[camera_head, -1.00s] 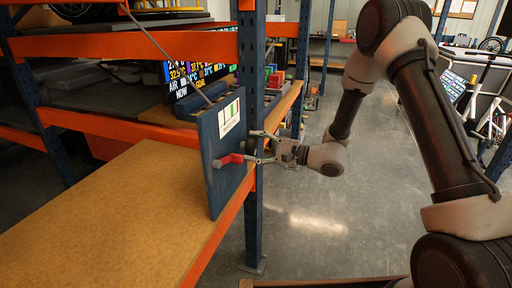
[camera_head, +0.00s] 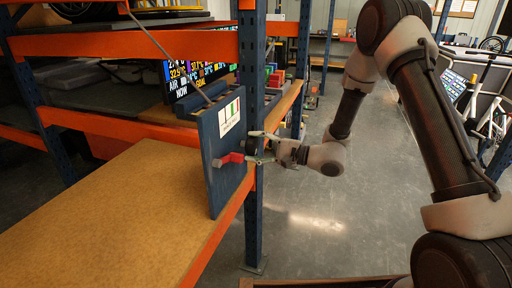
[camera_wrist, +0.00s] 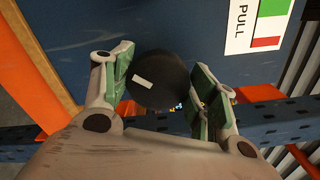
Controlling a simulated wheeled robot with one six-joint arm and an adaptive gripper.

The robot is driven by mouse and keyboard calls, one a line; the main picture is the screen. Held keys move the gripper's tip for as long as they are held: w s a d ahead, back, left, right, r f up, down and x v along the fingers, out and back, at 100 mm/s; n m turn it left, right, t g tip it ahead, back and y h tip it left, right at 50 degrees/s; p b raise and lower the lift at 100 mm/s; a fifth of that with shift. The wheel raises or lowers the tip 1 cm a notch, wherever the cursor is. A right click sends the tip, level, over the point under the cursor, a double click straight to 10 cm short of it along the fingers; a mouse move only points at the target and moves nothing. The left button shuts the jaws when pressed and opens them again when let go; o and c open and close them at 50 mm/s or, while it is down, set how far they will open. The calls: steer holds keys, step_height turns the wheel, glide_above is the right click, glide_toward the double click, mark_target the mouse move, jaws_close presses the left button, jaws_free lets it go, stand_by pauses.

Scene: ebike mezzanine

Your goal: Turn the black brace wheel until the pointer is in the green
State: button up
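The black brace wheel (camera_wrist: 158,80) has a white mark on its face and sits in front of the blue panel (camera_wrist: 185,30). In the head view my gripper (camera_head: 256,147) reaches the right face of the upright panel (camera_head: 211,170), where the fingers partly hide the wheel. A white label (camera_wrist: 258,24) reads PULL, with green and red fields; it also shows in the head view (camera_head: 229,115). I cannot make out the pointer.
The wooden shelf (camera_head: 110,215) at left is bare. The floor (camera_head: 310,240) at right is clear.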

steer(key=o, duration=0.5)
steer(key=shift+c, duration=0.2)
steer(key=v, duration=1.2)
